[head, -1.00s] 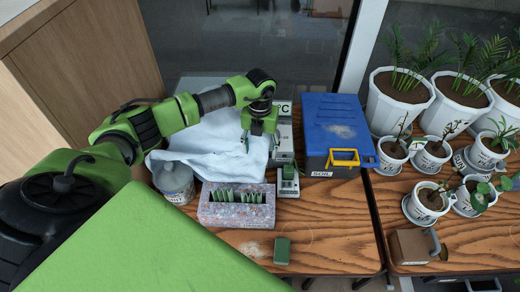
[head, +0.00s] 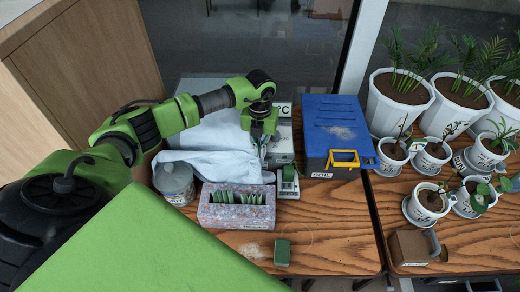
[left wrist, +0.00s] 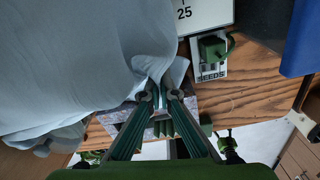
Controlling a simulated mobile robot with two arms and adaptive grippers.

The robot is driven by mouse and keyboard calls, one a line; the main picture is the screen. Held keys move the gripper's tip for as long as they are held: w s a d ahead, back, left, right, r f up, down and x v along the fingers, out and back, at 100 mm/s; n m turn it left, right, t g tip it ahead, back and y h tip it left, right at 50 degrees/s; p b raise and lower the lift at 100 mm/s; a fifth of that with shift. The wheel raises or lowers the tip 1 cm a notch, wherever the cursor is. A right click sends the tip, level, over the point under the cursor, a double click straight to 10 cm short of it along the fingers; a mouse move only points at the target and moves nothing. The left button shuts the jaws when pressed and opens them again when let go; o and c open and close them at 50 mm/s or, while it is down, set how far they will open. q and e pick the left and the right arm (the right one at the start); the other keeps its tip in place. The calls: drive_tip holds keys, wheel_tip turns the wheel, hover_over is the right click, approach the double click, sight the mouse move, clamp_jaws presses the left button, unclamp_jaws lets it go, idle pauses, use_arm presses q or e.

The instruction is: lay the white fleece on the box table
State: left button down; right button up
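The white fleece (head: 215,163) lies in a crumpled, folded heap at the back left of the wooden table (head: 335,235) that bears the blue box. It fills the upper left of the left wrist view (left wrist: 85,60). My left gripper (head: 263,152) is at the fleece's right edge. In the left wrist view its fingertips (left wrist: 161,97) are close together with bunched cloth between them, so it looks shut on the fleece. The fleece's far side is partly hidden by my left arm. My right gripper is not in view.
The blue box (head: 338,128) marked SOIL stands right of the fleece. A speckled planter (head: 236,214), a lidded jar (head: 175,184), a seeds holder (head: 288,183) and a small green block (head: 282,252) stand in front. Potted plants (head: 430,205) fill the right table. The front right of the near table is clear.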

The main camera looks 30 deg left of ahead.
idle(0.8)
use_arm(q)
wheel_tip(320, 180, up, 12)
drive_tip(key=p, duration=0.8)
wheel_tip(320, 180, up, 9)
drive_tip(key=p, duration=0.3)
drive_tip(key=shift+d, duration=0.1)
